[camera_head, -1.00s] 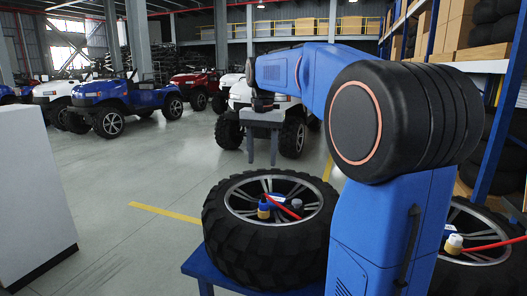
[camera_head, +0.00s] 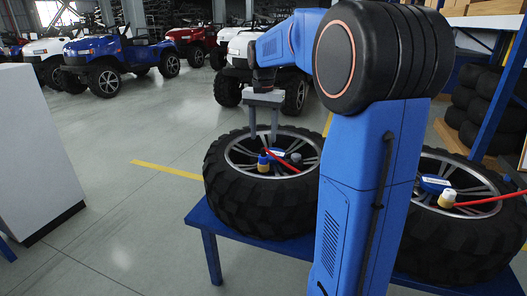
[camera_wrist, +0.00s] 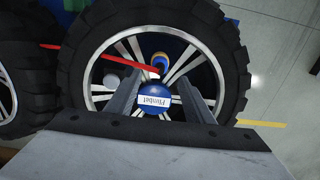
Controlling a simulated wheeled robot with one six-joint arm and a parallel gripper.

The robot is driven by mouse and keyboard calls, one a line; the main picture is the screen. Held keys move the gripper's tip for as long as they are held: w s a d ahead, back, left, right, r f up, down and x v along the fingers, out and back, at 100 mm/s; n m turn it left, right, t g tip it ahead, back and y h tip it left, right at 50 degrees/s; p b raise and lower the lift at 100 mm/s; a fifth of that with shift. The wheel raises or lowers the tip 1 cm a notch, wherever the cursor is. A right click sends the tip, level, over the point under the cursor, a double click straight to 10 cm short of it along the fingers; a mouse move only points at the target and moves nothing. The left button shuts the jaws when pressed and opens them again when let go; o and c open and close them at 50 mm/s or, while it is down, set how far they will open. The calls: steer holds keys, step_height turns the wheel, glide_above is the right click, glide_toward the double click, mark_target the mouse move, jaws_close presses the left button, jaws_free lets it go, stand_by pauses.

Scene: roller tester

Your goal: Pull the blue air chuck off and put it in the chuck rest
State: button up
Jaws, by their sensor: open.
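The blue air chuck (camera_head: 263,162), with a blue collar and brass-yellow body, stands on the left wheel (camera_head: 225,190), with a red hose beside it. In the wrist view the chuck (camera_wrist: 160,61) shows just beyond the blue labelled hub (camera_wrist: 182,97). My gripper (camera_head: 263,138) is open and empty, pointing down above the wheel, apart from the chuck. In the wrist view its fingers (camera_wrist: 160,80) straddle the space over the hub. I cannot identify a chuck rest in these views.
A grey knob (camera_head: 296,157) stands near the chuck. The red hose (camera_wrist: 85,50) crosses the wheel. A right wheel (camera_head: 450,255) bears a white-collared chuck (camera_head: 446,198). Both lie on a blue table (camera_head: 212,217). A white cabinet (camera_head: 30,150) stands left, with open floor between.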

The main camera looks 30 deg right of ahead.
mark_target(264, 156)
step_height(264, 156, down, 7)
steer(key=shift+f, duration=0.2)
stand_by(0.4)
jaws_close()
steer(key=shift+r, duration=0.65)
stand_by(0.4)
steer(key=c, duration=0.9)
jaws_free()
steer(key=shift+c, duration=0.2)
jaws_close()
steer(key=shift+r, duration=0.1)
